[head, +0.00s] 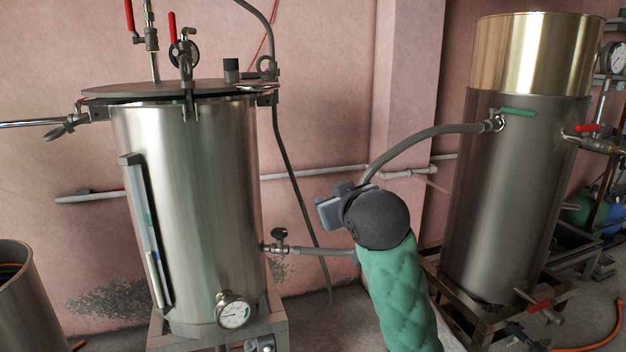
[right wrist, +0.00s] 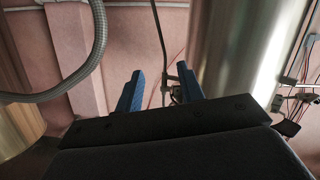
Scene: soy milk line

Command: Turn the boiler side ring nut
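The steel boiler (head: 190,200) stands at the left in the head view. A side outlet with a small dark valve (head: 279,240) comes out low on its right. A ring nut there is too small to make out. My right gripper (head: 328,208) is right of the boiler, above the outlet pipe, apart from it in the picture. In the right wrist view, the right gripper's two blue fingers (right wrist: 160,90) are spread with nothing held. A small dark fitting (right wrist: 172,92) shows beyond the gap, near the boiler wall (right wrist: 235,50). My left gripper is out of view.
A braided hose (head: 410,142) runs from the gold-topped tank (head: 530,60) down behind my right gripper. A thin dark cable (head: 292,180) hangs by the pink wall. A dial gauge (head: 233,311) sits low on the boiler.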

